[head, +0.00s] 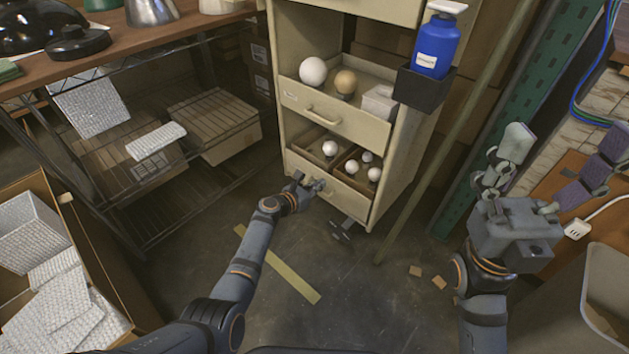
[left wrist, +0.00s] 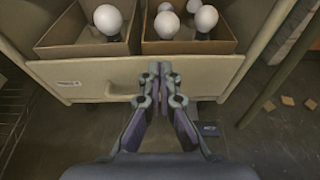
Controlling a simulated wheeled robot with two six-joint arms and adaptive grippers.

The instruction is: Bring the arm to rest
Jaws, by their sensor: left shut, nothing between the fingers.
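My left gripper (head: 314,184) is shut and empty. It is at the front of the lower open drawer (head: 352,199) of the beige cabinet, near that drawer's handle. In the left wrist view its closed fingertips (left wrist: 161,70) overlap the drawer front (left wrist: 215,75), to the right of the handle (left wrist: 120,98). I cannot tell whether they touch it. My right gripper (head: 566,145) is at the right of the head view, raised, with its fingers spread wide and nothing between them.
The lower drawer holds several white bulbs (head: 330,148) in cardboard trays. The upper drawer (head: 325,115) holds a white globe (head: 313,72), an amber bulb (head: 345,82) and a white box (head: 380,102). A blue bottle (head: 436,48) sits in a black side bin (head: 424,90). Floor before the cabinet is mostly clear.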

